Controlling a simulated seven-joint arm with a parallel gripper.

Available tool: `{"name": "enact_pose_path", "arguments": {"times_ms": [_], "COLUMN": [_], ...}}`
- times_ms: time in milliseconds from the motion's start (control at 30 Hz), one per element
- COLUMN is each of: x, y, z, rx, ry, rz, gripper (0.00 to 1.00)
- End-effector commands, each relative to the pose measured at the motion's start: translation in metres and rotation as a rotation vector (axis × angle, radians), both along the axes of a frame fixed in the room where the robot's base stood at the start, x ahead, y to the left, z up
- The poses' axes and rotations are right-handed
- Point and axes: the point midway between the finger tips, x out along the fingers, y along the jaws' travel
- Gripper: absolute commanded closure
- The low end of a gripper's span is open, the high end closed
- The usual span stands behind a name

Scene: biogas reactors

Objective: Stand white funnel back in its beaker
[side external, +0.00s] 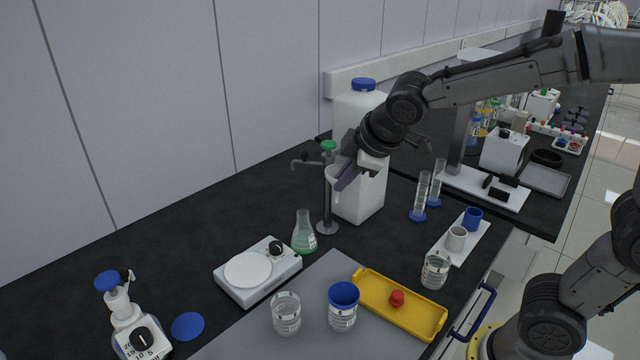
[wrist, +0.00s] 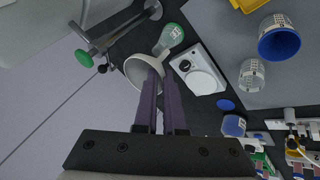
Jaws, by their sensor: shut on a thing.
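My gripper (side external: 347,178) is shut on the white funnel (side external: 333,174), held in the air at the back of the bench, in front of the large white canister. In the wrist view the funnel's wide mouth (wrist: 138,70) shows at the fingertips (wrist: 162,76); the fingers hide part of it. A clear beaker (side external: 286,314) with no funnel stands on the grey mat, and it also shows in the wrist view (wrist: 251,76). Beside it, a blue funnel (side external: 343,293) sits in another beaker (side external: 342,318). A third clear beaker (side external: 435,270) stands farther right.
A metal stand with a green knob (side external: 328,147) is close to my gripper. A flask (side external: 304,234) and a white stirrer plate (side external: 257,267) lie between it and the mat (side external: 240,340). A yellow tray (side external: 420,322) holds a red object. Measuring cylinders (side external: 421,196) stand to the right.

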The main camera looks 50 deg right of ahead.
Motion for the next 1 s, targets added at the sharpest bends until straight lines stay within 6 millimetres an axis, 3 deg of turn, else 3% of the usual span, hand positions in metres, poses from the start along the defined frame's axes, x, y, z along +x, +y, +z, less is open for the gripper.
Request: {"name": "enact_pose_path", "arguments": {"times_ms": [233,467,567,700,900,1000], "x": [-0.035,-0.034,-0.025,-0.019,-0.028,-0.037], "y": [-0.001,0.004,0.027,0.072,0.139,0.159], "z": [0.016,0.021,0.012,-0.005,-0.034,-0.044], "rx": [0.0,-0.018,-0.026,-0.038,-0.055,-0.063], "ry": [-0.001,0.019,0.027,0.032,0.037,0.037], "rz": [0.001,0.05,0.14,0.293,0.493,0.554], "gripper": [1.0,1.0,1.0,1.0,1.0,1.0]}}
